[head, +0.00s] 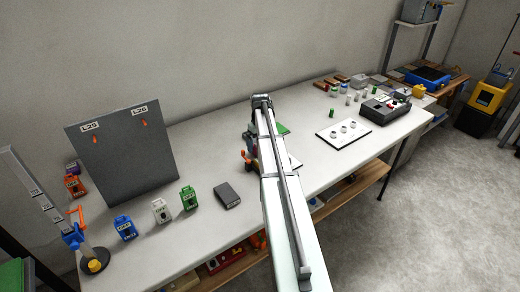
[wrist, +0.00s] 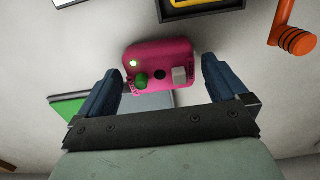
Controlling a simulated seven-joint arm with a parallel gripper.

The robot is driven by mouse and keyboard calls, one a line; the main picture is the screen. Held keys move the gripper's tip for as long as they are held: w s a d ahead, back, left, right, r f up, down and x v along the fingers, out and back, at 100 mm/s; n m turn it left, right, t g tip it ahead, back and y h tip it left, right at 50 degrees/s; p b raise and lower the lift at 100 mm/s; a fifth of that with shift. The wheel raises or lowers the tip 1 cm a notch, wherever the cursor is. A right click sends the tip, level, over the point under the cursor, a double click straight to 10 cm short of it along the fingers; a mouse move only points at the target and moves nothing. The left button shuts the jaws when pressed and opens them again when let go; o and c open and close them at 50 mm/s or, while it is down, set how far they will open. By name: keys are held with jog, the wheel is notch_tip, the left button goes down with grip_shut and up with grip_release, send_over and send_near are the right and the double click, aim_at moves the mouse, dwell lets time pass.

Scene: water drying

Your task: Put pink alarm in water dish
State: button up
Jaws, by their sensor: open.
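The pink alarm (wrist: 146,54) shows in the wrist view, a rounded pink box with a pale green light, a green knob, a dark round hole and a pale grey block on its face. My gripper (wrist: 163,70) is open, with one blue-grey finger on each side of the alarm. I cannot tell whether either finger touches it. In the head view my arm hides the alarm and the fingers. I cannot make out a water dish for certain in either view.
In the wrist view a green-and-grey flat object (wrist: 70,106) lies left of the alarm, an orange handle (wrist: 297,38) at right, and a black-edged tray (wrist: 208,10) at top. In the head view, a grey panel (head: 125,160) and small coloured boxes stand on the bench's left.

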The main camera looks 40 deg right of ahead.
jog(key=shift+f, duration=0.1)
jog(key=shift+c, duration=0.2)
jog(key=c, duration=1.1)
